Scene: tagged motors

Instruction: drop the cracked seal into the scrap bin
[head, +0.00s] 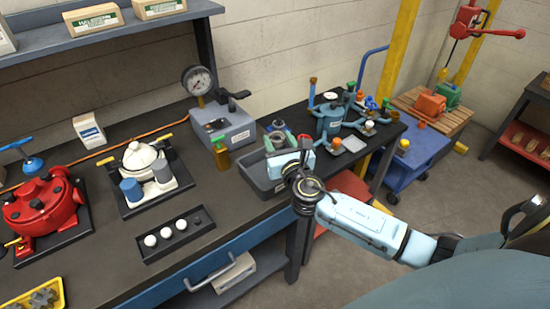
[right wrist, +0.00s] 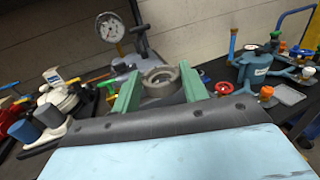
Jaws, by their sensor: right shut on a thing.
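My right gripper (head: 286,143) reaches in from the right, above the far part of a dark grey open bin (head: 262,188) at the workbench's right end. In the right wrist view its two green fingers (right wrist: 161,88) are closed on a grey ring-shaped seal (right wrist: 160,78). The seal (head: 279,137) also shows small between the fingers in the head view. Any crack in it is too small to make out. The gripper and wrist hide part of the bin. My left gripper is not in view.
A grey box with a pressure gauge (head: 198,82) stands behind the bin. A tray with white balls (head: 167,233) lies to the left, near a white pump (head: 142,160) and a red housing (head: 42,205). A blue motor (head: 329,117) stands to the right.

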